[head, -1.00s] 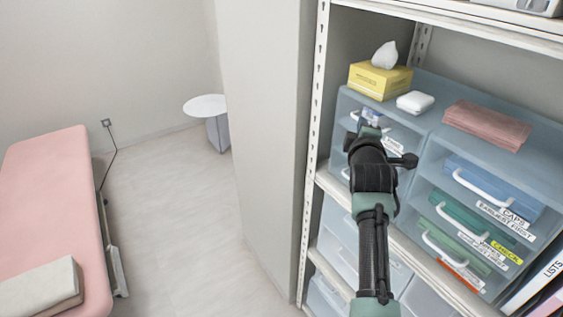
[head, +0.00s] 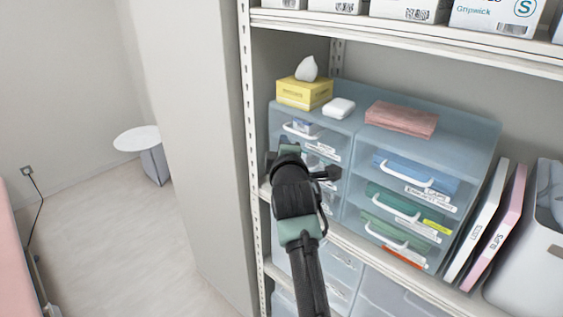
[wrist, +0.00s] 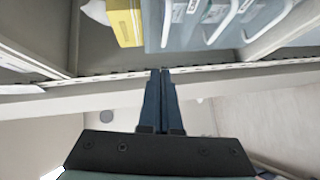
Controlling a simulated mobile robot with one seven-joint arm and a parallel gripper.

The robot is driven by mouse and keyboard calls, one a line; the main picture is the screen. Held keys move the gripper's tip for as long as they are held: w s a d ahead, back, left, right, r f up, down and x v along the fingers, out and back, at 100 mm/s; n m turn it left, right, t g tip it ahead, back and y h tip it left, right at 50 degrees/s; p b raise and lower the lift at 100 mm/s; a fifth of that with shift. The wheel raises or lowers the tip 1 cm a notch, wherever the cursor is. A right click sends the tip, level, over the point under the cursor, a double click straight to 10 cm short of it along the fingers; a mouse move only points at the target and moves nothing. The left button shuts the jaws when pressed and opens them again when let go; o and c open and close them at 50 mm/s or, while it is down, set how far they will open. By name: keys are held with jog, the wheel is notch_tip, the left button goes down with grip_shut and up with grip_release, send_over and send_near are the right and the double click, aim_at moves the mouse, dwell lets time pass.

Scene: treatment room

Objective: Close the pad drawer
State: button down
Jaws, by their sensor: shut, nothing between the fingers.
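A pale blue drawer unit (head: 345,190) stands on the shelf, with two columns of clear-fronted drawers with white handles. In the left column, the top drawer's handle (head: 300,132) shows; lower drawers are partly hidden behind my arm. I cannot read a pad label or tell which drawer is the pad drawer, or how far any stands out. In the wrist view several left-column handles (wrist: 220,22) line up beyond my fingers. My gripper (head: 287,150) is shut and empty, in front of the left column; its fingertips (wrist: 160,72) appear apart from the fronts.
A yellow tissue box (head: 304,93), a white packet (head: 338,108) and folded pink cloth (head: 401,119) lie on the unit. Binders (head: 478,232) and a pale bin (head: 535,262) stand right. A shelf post (head: 252,150) borders the left. Clear bins sit below. Floor at left is open.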

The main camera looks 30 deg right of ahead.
jog(key=shift+f+b+v, duration=0.45)
jog(key=shift+b+v, duration=0.45)
jog(key=shift+v, duration=2.3)
jog(key=s+a+r+m+t+y, duration=0.1)
jog(key=s+a+r+m+t, duration=0.15)
jog(key=a+r, duration=0.55)
jog(key=s+a+r+m+t+y, duration=0.1)
jog(key=a+r+m+t, duration=0.15)
jog(key=a+r, duration=0.55)
jog(key=s+a+r+m+t+y, duration=0.2)
jog(key=s+a+r, duration=0.3)
jog(key=s+r, duration=0.3)
jog(key=s+a+r+m+t+y, duration=0.2)
jog(key=s+a+r+m+t, duration=0.2)
jog(key=s+r, duration=0.5)
jog(key=shift+s+a+r+m+t+y, duration=0.15)
jog(key=shift+s+a+m+t+y, duration=0.15)
jog(key=shift+a+t, duration=0.35)
jog(key=shift+d, duration=0.2)
